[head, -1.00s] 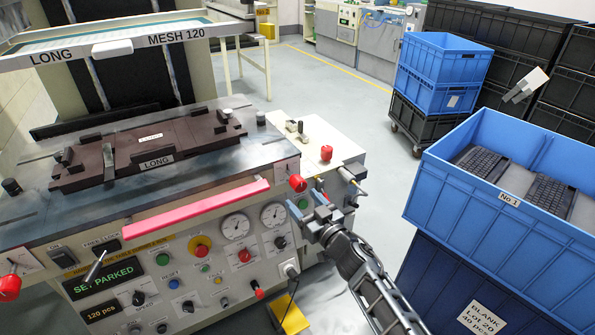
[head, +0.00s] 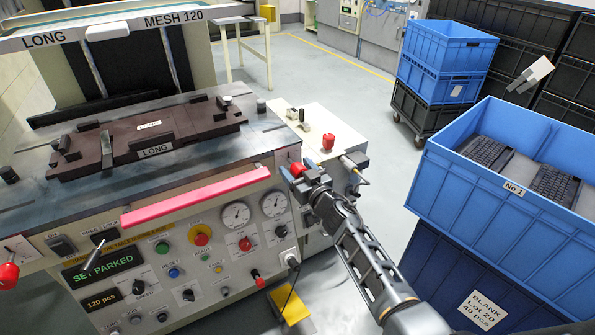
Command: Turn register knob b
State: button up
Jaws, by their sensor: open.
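A red knob (head: 295,168) on the right front corner of the printing machine (head: 225,170) shows between the fingers of my gripper (head: 298,170). The gripper is open, with a blue finger on each side of the knob. I cannot tell whether the fingers touch it. My gripper hides part of the knob. No letter is readable on it, so I cannot tell for sure that it is register knob b. Similar red knobs are at the far left (head: 8,276) and on the side unit (head: 328,141).
A pink bar (head: 200,196) runs along the machine's front edge, above a panel of gauges, buttons and switches. Blue crates (head: 500,205) with keyboards stand close to the right of my arm. A yellow pedal (head: 291,306) lies on the floor. Open floor is behind.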

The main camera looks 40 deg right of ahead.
jog(key=shift+c, duration=0.3)
jog(key=c, duration=1)
jog(key=shift+n, duration=0.3)
jog(key=n, duration=0.3)
jog(key=shift+n, duration=0.4)
jog(key=n, duration=0.5)
jog(key=shift+n, duration=0.3)
jog(key=n, duration=0.5)
jog(key=shift+b, duration=0.3)
jog(key=shift+n+b, duration=0.35)
jog(key=shift+n, duration=2.05)
